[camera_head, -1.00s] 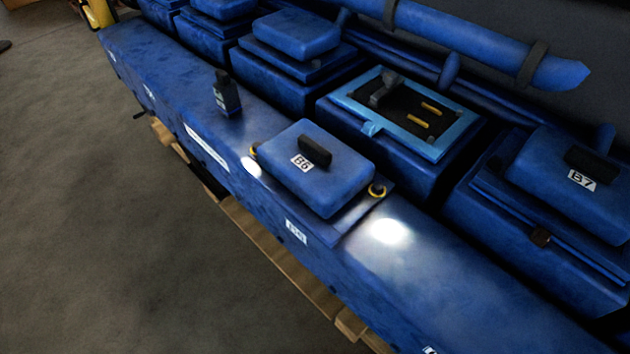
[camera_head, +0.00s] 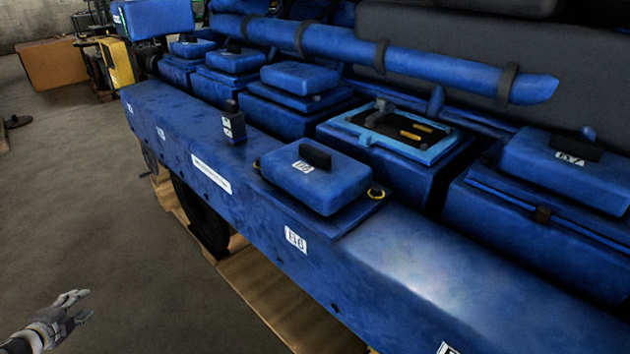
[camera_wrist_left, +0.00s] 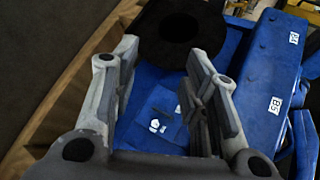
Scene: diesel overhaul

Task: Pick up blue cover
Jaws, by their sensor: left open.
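The blue cover (camera_head: 317,178), with a black handle and a label that seems to read B6, lies on the blue engine ledge in front of an uncovered housing (camera_head: 395,133). My left gripper (camera_head: 80,307) is low at the left of the head view, over the floor and well apart from the cover. In the left wrist view its two fingers (camera_wrist_left: 165,75) are spread with nothing between them. The blue engine side shows behind them. My right gripper is not in view.
A small dark bottle (camera_head: 232,124) stands on the ledge left of the cover. Another blue cover (camera_head: 568,168) sits on the right housing. A wooden pallet (camera_head: 290,305) lies under the engine.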

